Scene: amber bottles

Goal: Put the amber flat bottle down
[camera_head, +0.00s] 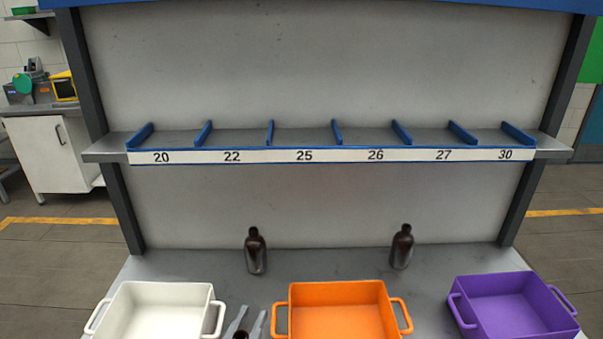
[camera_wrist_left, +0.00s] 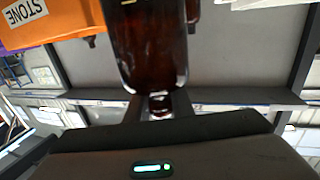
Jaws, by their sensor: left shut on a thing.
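My left gripper (camera_head: 246,322) shows at the bottom edge of the head view, between the white and orange bins. It is shut on the amber flat bottle (camera_wrist_left: 148,45), whose dark top (camera_head: 241,334) just shows between the fingers. In the left wrist view the fingers (camera_wrist_left: 158,106) close around the bottle's neck, and its brown glossy body fills the upper middle. The bottle's far end is cut off by the frame, so I cannot tell whether it touches anything. My right gripper is not in view.
Two other dark bottles stand on the grey worktop, one left (camera_head: 256,255) and one right (camera_head: 402,250). A white bin (camera_head: 213,292), an orange bin (camera_head: 340,290) and a purple bin (camera_head: 463,319) line the front. The numbered shelf (camera_head: 330,155) above is empty. Worktop between the bottles is clear.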

